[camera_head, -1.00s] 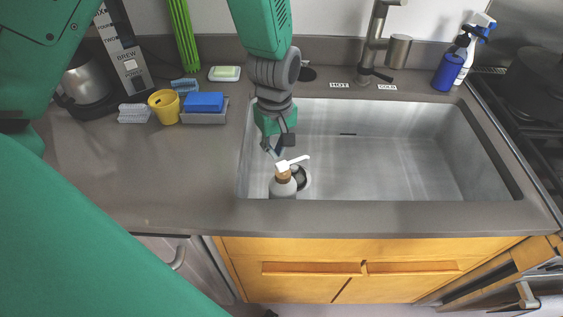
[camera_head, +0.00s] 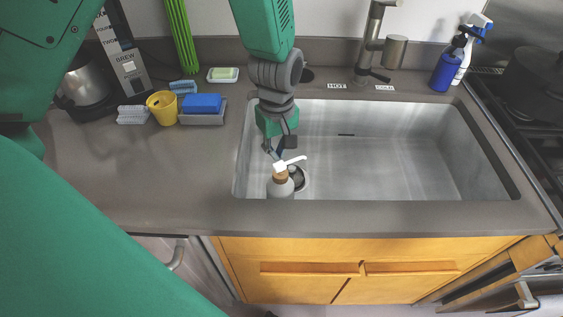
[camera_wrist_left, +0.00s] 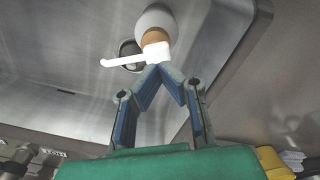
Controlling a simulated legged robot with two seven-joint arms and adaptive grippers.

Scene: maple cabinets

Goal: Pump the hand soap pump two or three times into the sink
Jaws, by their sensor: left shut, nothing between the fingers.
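The hand soap pump (camera_head: 280,186) stands upright in the near left part of the sink (camera_head: 400,160), beside the drain. It has a pale body, a tan collar and a white pump head with a spout pointing right. In the left wrist view the white pump head (camera_wrist_left: 152,53) lies just beyond my fingertips. My left gripper (camera_head: 277,156) is shut and empty, its tips at or just above the pump head; I cannot tell whether they touch. In the left wrist view the left gripper (camera_wrist_left: 160,68) shows its fingertips meeting. My right gripper is not seen.
The faucet (camera_head: 374,45) rises behind the sink. A blue bottle (camera_head: 447,72) and a spray bottle stand at the back right, near the stove. A yellow cup (camera_head: 163,107) and a blue sponge (camera_head: 203,103) sit on the left counter. The near left counter is clear.

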